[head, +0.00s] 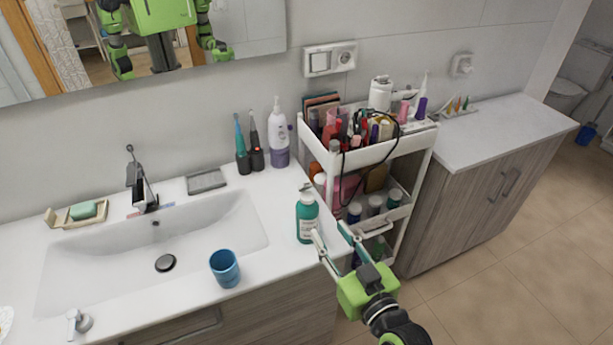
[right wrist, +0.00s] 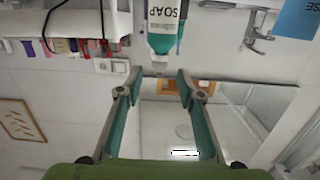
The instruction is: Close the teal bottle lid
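The teal soap bottle (head: 307,220) stands upright on the white counter, right of the sink near the front edge. A small piece shows at its top in the head view; I cannot tell whether the lid is open or closed. In the right wrist view the bottle (right wrist: 163,25) appears upside down, with a "SOAP" label and its narrow top (right wrist: 158,67) between the fingertip lines. My right gripper (head: 328,231) is open and empty, close to the bottle's right side in the head view. Its spread fingers (right wrist: 159,82) show in the wrist view. My left gripper is not directly visible.
A white cart (head: 375,155) with cosmetics stands right of the bottle. A blue cup (head: 225,268) stands left of it. A purple-white pump bottle (head: 278,140) and electric toothbrushes (head: 243,155) stand behind. The counter around the teal bottle is mostly clear.

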